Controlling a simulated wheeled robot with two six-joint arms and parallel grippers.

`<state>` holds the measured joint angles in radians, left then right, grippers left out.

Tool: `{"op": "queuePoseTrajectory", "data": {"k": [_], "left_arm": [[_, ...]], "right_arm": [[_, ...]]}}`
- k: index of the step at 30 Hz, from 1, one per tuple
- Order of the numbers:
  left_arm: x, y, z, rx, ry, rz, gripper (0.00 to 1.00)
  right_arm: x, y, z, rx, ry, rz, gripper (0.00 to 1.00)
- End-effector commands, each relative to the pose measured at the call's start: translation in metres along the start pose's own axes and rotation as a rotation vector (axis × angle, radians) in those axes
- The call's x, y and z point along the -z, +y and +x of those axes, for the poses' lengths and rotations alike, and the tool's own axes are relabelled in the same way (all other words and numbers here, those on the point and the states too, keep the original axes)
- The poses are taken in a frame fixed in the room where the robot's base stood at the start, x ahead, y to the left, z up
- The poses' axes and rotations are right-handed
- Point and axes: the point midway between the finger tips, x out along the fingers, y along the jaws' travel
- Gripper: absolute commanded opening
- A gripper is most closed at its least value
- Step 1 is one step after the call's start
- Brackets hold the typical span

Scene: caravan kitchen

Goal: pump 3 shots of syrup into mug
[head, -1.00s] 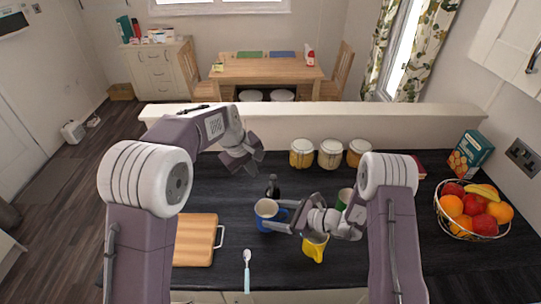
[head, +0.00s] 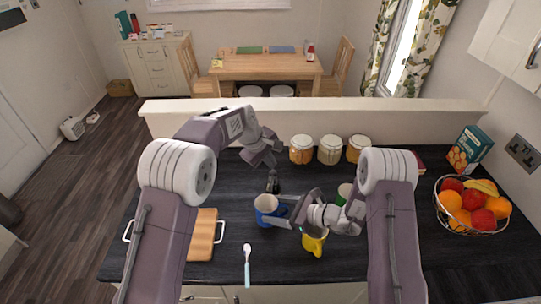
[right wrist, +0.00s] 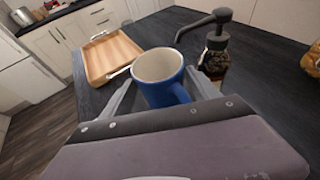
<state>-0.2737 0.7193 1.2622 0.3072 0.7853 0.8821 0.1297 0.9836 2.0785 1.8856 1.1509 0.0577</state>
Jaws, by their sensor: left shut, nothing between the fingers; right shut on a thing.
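The syrup bottle (head: 272,185) is dark with a black pump head and stands upright on the counter. In the right wrist view the bottle (right wrist: 214,62) is behind and right of the blue mug, its spout pointing left near the mug's rim in the picture. The blue mug (head: 264,205) is upright and looks empty in the wrist view (right wrist: 160,80). My right gripper (head: 277,214) is shut on the blue mug, fingers on either side. My left gripper (head: 268,158) is shut and empty, just above the pump in the head view; contact is not clear.
A yellow mug (head: 314,243) and a green mug (head: 344,193) stand near my right arm. A cutting board (head: 202,240) and a spoon-like utensil (head: 247,268) lie in front. Several jars (head: 329,150) stand behind, and a fruit basket (head: 470,230) is at right.

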Motion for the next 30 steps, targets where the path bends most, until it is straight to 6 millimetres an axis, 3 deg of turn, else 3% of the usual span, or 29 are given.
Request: {"op": "queuePoseTrajectory", "data": {"k": [11, 30], "left_arm": [[0.0, -0.002, 0.003, 0.0, 0.0, 0.001, 0.0], [0.0, -0.013, 0.026, 0.002, -0.001, 0.0, 0.0]], "right_arm": [[-0.001, 0.0, 0.0, 0.0, -0.001, -0.001, 0.14], [-0.001, 0.0, 0.0, 0.0, -0.002, -0.001, 0.14]]}}
